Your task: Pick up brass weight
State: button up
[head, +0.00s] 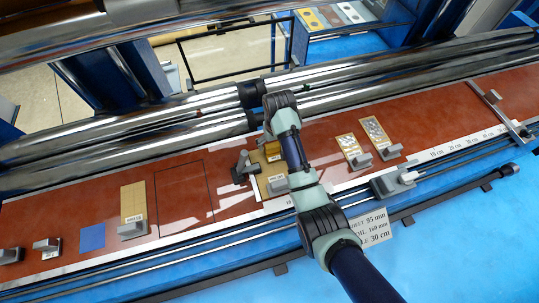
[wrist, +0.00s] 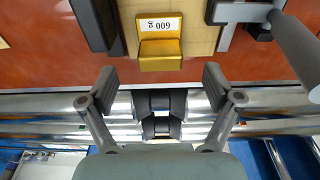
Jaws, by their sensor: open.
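The brass weight (wrist: 160,52) is a gold, stepped block with a white label reading 600 g, upside down in the wrist view. It sits at the edge of a tan board (wrist: 197,38). My gripper (wrist: 160,78) is open, its two fingers apart, with nothing between them. The weight is just beyond the fingertips, roughly centred between them and apart from both. In the head view a gold patch of the weight (head: 272,148) shows beside my arm, which partly covers it. The fingers are hidden in that view.
A grey handled tool (wrist: 240,12) is to the weight's right in the wrist view, and a dark block (wrist: 97,22) to its left. Steel rollers (head: 190,113) run behind the red-brown table (head: 100,207). Grey blocks (head: 391,151) stand along the table.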

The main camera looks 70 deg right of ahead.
aim_at(274, 148)
jog(key=f, duration=0.5)
jog(key=shift+w+d+f, duration=0.15)
jog(key=shift+d+f, duration=0.05)
grip_shut()
dwell(0.3)
jog(key=shift+r, duration=0.15)
notch_tip(274, 148, up, 20)
jog(key=p, duration=0.5)
jog(key=shift+p, duration=0.4)
